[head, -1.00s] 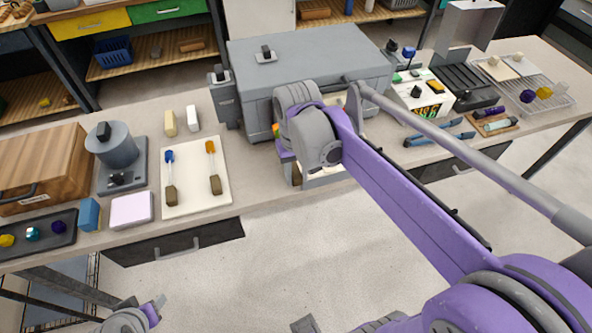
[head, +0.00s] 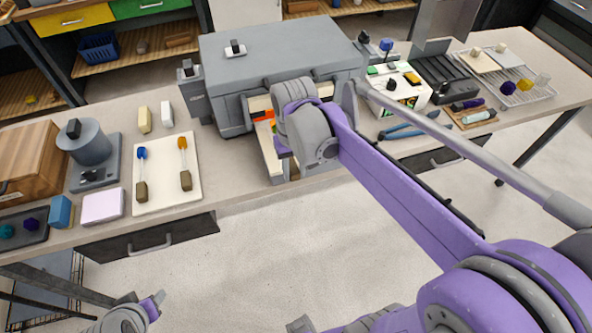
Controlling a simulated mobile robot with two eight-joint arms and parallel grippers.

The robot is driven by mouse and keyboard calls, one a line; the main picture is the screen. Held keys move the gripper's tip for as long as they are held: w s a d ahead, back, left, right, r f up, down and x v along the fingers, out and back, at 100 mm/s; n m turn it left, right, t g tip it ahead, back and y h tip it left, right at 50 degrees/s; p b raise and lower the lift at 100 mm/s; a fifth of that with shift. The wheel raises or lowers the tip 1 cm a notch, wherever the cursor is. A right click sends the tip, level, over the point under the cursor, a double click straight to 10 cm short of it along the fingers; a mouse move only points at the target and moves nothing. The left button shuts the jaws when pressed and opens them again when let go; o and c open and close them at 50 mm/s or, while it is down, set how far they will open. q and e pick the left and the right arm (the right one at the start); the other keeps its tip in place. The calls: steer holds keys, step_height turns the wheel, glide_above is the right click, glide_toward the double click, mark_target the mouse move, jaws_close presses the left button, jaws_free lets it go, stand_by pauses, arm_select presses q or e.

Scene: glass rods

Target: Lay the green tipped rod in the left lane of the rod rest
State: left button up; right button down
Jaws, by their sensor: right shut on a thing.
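My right gripper (head: 284,148) is mostly hidden behind its own wrist and purple arm, at the open wooden compartment in front of the grey chest. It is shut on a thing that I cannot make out. A blue tipped rod (head: 142,172) and an orange tipped rod (head: 184,163) with brown ends lie apart on a white tray (head: 163,190) at the left. My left gripper (head: 153,305) is low at the bottom left, away from the table; its jaws are unclear.
The grey chest (head: 300,50) stands behind my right wrist. The pale wooden compartment (head: 270,160) juts toward the table's front edge. A black ribbed rack (head: 450,78), blue-handled tool (head: 400,131) and wire rack (head: 530,92) are at the right. The table between white tray and compartment is clear.

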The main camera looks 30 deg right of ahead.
steer(key=shift+w+d+f+b, duration=0.1)
steer(key=shift+w+f+b, duration=0.15)
steer(key=shift+f, duration=0.2)
steer(key=shift+w+d+f+b, duration=0.1)
steer(key=shift+w+f+b, duration=0.15)
steer(key=shift+f, duration=0.2)
steer(key=shift+w+d+f+b, duration=0.15)
steer(key=shift+w+f+b, duration=0.15)
steer(key=shift+w+f, duration=0.3)
steer(key=shift+w+d+f+b, duration=0.15)
steer(key=shift+w+f+b, duration=0.15)
steer(key=shift+w+f, duration=0.25)
arm_select(q)
steer(key=shift+s+f, duration=0.25)
steer(key=shift+f, duration=0.4)
steer(key=shift+s+f, duration=0.2)
steer(key=shift+f, duration=0.5)
steer(key=shift+s+f, duration=0.25)
steer(key=shift+f, duration=0.4)
arm_select(e)
steer(key=shift+w+d+f, duration=0.15)
steer(key=shift+w, duration=0.55)
steer(key=shift+w+d+f, duration=0.1)
steer(key=shift+w+d, duration=0.1)
steer(key=shift+w, duration=0.5)
steer(key=shift+w+d+f, duration=0.15)
steer(key=shift+w, duration=0.55)
